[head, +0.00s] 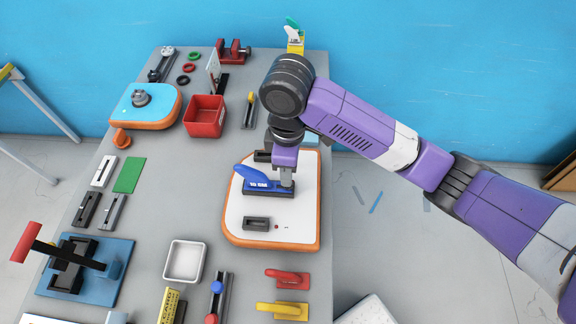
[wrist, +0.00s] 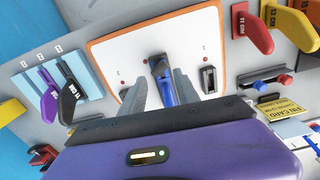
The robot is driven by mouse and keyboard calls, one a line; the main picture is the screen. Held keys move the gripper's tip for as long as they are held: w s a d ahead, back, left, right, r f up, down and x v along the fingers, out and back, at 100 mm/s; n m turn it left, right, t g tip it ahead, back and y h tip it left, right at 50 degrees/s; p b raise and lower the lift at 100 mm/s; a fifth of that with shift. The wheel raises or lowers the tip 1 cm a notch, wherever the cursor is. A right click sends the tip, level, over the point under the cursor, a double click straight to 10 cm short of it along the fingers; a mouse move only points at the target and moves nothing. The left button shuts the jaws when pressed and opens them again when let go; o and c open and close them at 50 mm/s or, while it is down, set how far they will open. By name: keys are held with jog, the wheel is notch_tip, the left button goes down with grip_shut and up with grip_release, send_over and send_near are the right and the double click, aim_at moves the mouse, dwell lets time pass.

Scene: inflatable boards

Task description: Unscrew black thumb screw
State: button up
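A white board with an orange rim (head: 314,236) lies on the grey table; it also shows in the wrist view (wrist: 102,46). A blue fin (head: 250,177) labelled "10 CM" stands in a slot near the board's middle. In the wrist view the fin (wrist: 166,92) is seen end-on, with a dark grey piece (wrist: 158,62) at its far end. My gripper (head: 287,181) points down at the fin's right end. Its two grey fingers (wrist: 157,88) are apart, one on each side of the fin; I cannot tell whether they touch it. I cannot make out the black thumb screw clearly.
Dark slots (head: 256,224) flank the fin on the board. A red bin (head: 205,116) and a blue board with an orange rim (head: 162,112) stand left. A white tray (head: 184,261), red fin (head: 288,279) and yellow fin (head: 282,310) lie at the front.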

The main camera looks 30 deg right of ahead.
jog(key=shift+m, duration=2.1)
jog(key=shift+m, duration=2)
jog(key=m, duration=0.4)
jog(key=shift+f, duration=0.1)
jog(key=shift+f+b, duration=1.45)
jog(key=shift+f, duration=0.85)
